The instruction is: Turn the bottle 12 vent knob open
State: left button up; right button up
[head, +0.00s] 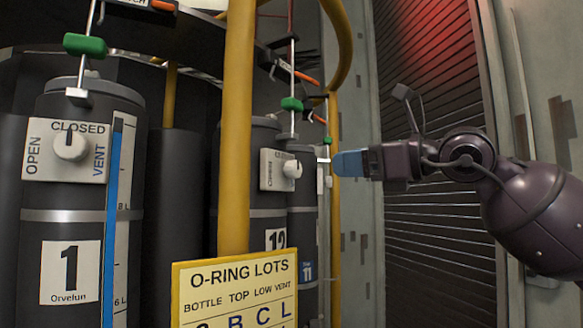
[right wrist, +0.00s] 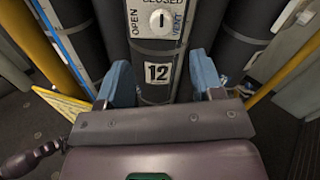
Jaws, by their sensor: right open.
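The knob's dark mark stands upright, toward CLOSED. In the head view the knob (head: 292,170) shows from the side. My right gripper (head: 338,163) is open and empty, right of the knob and apart from it. Its blue fingers (right wrist: 161,62) are spread below the knob plate in the wrist view.
Bottle 1 (head: 68,235) stands at left with a similar knob (head: 71,146). Bottle 11 (head: 307,245) is right of bottle 12. A yellow post (head: 236,120) and a yellow O-ring lots sign (head: 240,290) stand in front. A shutter (head: 440,240) lies behind my right arm.

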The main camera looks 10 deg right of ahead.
aim_at(298, 168)
jog(key=p+x, duration=0.2)
jog(key=x, duration=0.7)
jog(key=shift+w+f, duration=0.1)
jog(key=shift+w, duration=0.1)
jog(key=shift+w+a, duration=0.4)
jog(key=shift+a, duration=0.05)
pick_arm(q)
jog(key=r, duration=0.3)
jog(key=shift+w+d+r, duration=0.15)
jog(key=shift+w, duration=0.15)
pick_arm(e)
jog(key=shift+c, duration=0.2)
jog(key=shift+f, duration=0.1)
jog(key=c, duration=0.9)
